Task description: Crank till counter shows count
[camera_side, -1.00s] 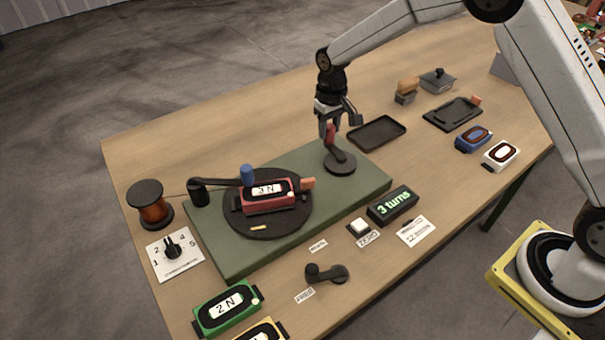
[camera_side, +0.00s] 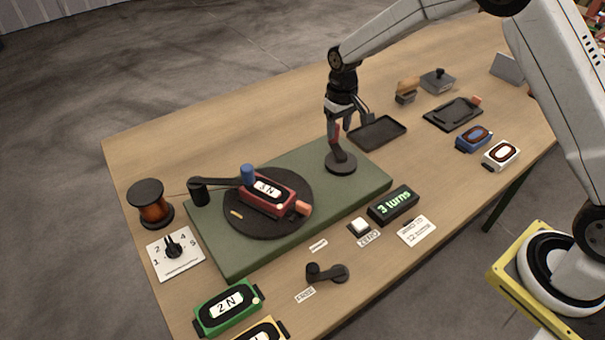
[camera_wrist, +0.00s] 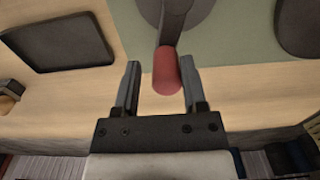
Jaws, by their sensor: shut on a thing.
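My gripper (camera_side: 338,125) is shut on the red crank handle (camera_wrist: 166,72), which stands on the dark crank (camera_side: 341,164) at the back right end of the green base (camera_side: 290,235). In the wrist view the handle lies between the fingers, nearer the right one. The counter (camera_side: 393,205) in front of the base reads "3 turns" in green. On the base, a dark turntable (camera_side: 240,222) carries a red block (camera_side: 268,193) labelled "3 N", with an orange end facing front right. A black arm (camera_side: 220,183) with a blue knob (camera_side: 247,174) reaches over to the block.
A white zero button (camera_side: 360,226) and an instruction card (camera_side: 416,231) lie by the counter. A small black lever (camera_side: 327,272) is at the front. A dial (camera_side: 173,247) and copper spool (camera_side: 150,204) stand left. A black tray (camera_side: 377,132) lies just right of my gripper.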

